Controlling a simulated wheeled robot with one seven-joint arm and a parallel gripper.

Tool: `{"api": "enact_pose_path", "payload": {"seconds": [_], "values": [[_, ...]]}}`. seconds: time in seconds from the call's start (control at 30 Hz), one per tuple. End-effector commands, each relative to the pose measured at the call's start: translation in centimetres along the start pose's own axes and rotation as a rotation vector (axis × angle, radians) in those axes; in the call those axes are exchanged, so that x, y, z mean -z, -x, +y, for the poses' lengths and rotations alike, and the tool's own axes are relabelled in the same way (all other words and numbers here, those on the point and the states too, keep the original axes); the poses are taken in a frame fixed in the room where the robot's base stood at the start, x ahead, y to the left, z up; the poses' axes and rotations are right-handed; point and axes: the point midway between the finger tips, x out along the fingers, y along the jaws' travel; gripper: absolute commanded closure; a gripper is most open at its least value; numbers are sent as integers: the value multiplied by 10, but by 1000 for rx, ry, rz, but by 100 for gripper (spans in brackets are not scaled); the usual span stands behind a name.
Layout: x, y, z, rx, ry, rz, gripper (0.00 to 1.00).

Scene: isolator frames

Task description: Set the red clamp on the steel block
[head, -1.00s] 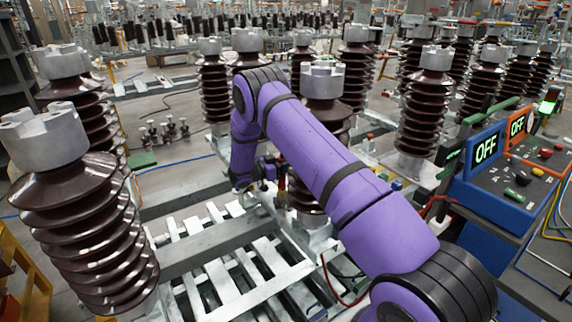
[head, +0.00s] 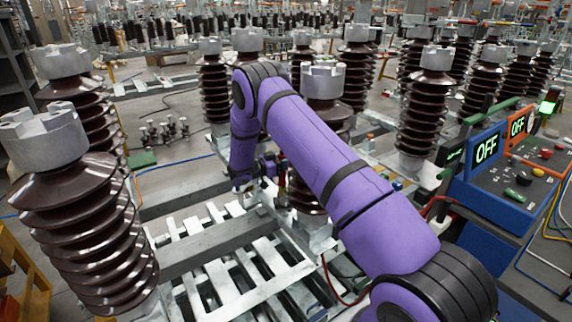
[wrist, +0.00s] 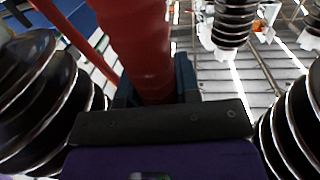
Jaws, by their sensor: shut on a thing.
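In the wrist view my gripper (wrist: 154,88) is shut on a red cylindrical thing, which I take as the red clamp (wrist: 138,42). Its red body rises between the dark fingers and out of the top of the view, and its far end is out of sight. In the head view my gripper (head: 268,168) is small, low behind my purple arm, beside a brown ribbed insulator. A small bit of red shows by it. I cannot pick out the steel block for certain in either view.
Brown ribbed insulators stand close on both sides in the wrist view, left (wrist: 35,100) and right (wrist: 292,125). A grey beam (head: 205,250) crosses the slatted metal frame left of my arm. A blue control panel (head: 490,200) reading OFF stands at the right, with cables.

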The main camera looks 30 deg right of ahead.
Motion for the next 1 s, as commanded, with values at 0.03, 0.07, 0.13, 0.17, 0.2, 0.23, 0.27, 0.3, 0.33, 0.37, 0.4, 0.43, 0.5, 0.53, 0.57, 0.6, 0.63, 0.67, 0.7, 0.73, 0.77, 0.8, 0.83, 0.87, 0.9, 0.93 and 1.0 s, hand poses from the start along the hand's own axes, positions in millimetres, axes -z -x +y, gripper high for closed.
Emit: {"api": "enact_pose_path", "payload": {"seconds": [0.03,0.07,0.13,0.17,0.2,0.23,0.27,0.3,0.33,0.37,0.4,0.43,0.5,0.53,0.57,0.6,0.63,0.67,0.7,0.73,0.77,0.8,0.83,0.87,0.9,0.93,1.0], "values": [[3,0,0,0,-2,1,100],[4,0,0,0,-2,1,100],[6,0,0,0,-2,1,100],[7,0,0,0,-2,1,100],[8,0,0,0,-2,1,100],[9,0,0,0,-2,1,100],[10,0,0,0,-2,1,100],[12,0,0,0,-2,1,100],[12,0,0,0,-2,1,100],[13,0,0,0,-2,1,100],[14,0,0,0,-2,1,100],[15,0,0,0,-2,1,100],[15,0,0,0,-2,1,100],[15,0,0,0,-2,1,100],[15,0,0,0,-2,1,100],[15,0,0,0,-2,1,100],[15,0,0,0,-2,1,100],[15,0,0,0,-2,1,100],[15,0,0,0,-2,1,100],[15,0,0,0,-2,1,100],[15,0,0,0,-2,1,100],[15,0,0,0,-2,1,100],[15,0,0,-1,-2,1,100],[15,0,0,-1,-2,1,100],[15,0,0,0,-2,1,100],[15,0,0,0,-2,1,100],[15,-1,0,0,-2,1,100]]}}
